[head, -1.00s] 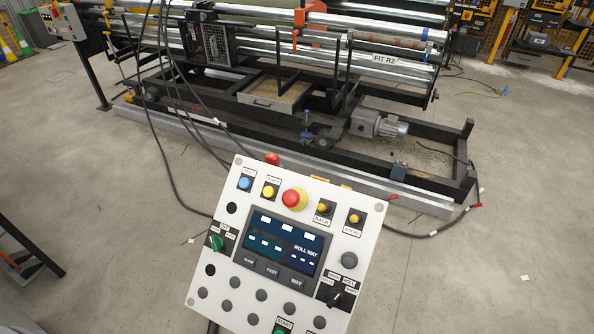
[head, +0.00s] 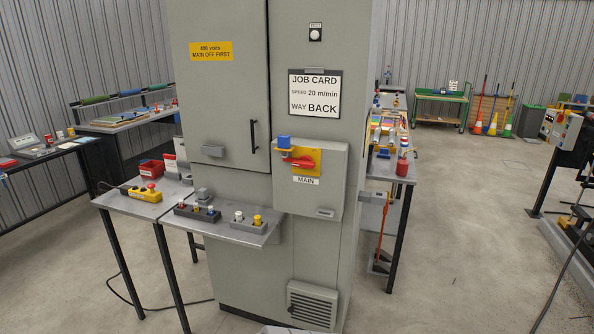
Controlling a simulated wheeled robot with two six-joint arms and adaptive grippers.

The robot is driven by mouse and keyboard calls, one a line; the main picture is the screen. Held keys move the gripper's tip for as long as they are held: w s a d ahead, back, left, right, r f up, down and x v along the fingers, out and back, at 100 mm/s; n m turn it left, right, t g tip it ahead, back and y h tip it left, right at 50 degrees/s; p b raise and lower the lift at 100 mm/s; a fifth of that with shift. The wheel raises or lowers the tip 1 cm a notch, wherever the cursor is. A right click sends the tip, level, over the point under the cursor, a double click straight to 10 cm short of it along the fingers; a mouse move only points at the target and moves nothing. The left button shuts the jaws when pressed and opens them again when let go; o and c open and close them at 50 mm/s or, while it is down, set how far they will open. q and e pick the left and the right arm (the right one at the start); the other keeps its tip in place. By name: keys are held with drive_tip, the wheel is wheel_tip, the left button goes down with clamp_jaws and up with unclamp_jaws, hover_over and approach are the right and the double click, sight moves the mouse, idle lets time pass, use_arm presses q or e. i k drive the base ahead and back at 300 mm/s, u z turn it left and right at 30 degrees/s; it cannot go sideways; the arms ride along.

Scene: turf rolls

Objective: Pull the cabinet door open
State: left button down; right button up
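A tall grey cabinet (head: 345,140) stands in the middle of the head view. Its door (head: 220,95) is on the left part of the front and looks shut. A black vertical bar handle (head: 253,136) sits near the door's right edge. A yellow label on the door reads "400 volts MAIN OFF FIRST". To the right is a smaller box (head: 325,195) with a red switch (head: 297,161) on a yellow plate, labelled MAIN, with a blue piece at its upper left. Neither gripper shows.
A narrow metal shelf (head: 225,225) with small coloured buttons juts out below the door. A side table (head: 125,198) with a yellow control box stands left of it. A workbench (head: 385,168) is behind the cabinet at right. Open concrete floor (head: 470,230) lies to the right.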

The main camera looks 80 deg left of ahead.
sight(219, 51)
drive_tip(key=u, duration=0.15)
drive_tip(key=k, duration=0.75)
drive_tip(key=u, duration=2.5)
drive_tip(key=i, duration=0.5)
drive_tip(key=u, duration=0.05)
